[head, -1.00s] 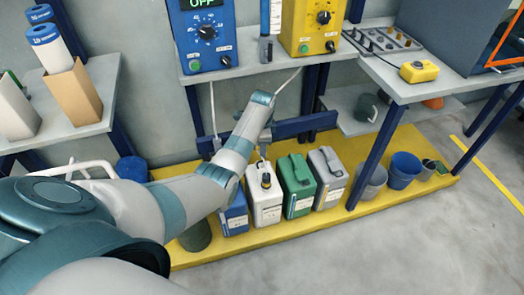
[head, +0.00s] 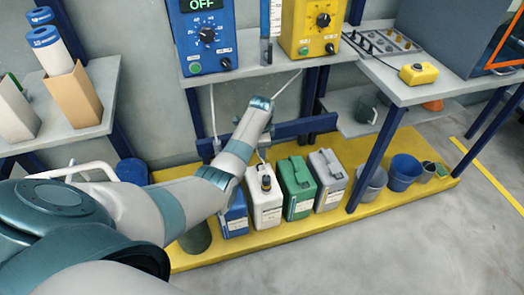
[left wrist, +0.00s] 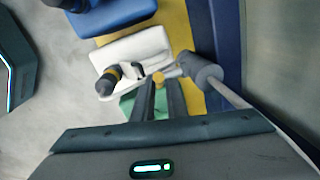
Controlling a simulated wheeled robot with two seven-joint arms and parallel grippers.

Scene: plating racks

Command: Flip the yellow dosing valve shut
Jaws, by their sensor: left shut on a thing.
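In the left wrist view a small yellow knob, the dosing valve's handle (left wrist: 158,78), shows at the tips of my left gripper (left wrist: 160,86). The two dark fingers are close together and shut on it. A grey cylindrical fitting (left wrist: 205,72) with a thin pipe is just right of the fingertips. In the head view my left gripper (head: 264,152) is small and partly hidden by my own wrist, just above the white canister. The valve cannot be made out there. My right gripper is in neither view.
A white canister (head: 265,212) with a dark cap, a green canister (head: 297,203), a grey canister (head: 328,192) and a blue one (head: 234,222) stand on the yellow platform (head: 285,237). A blue control box (head: 207,52) and a yellow one (head: 310,30) are on the shelf above.

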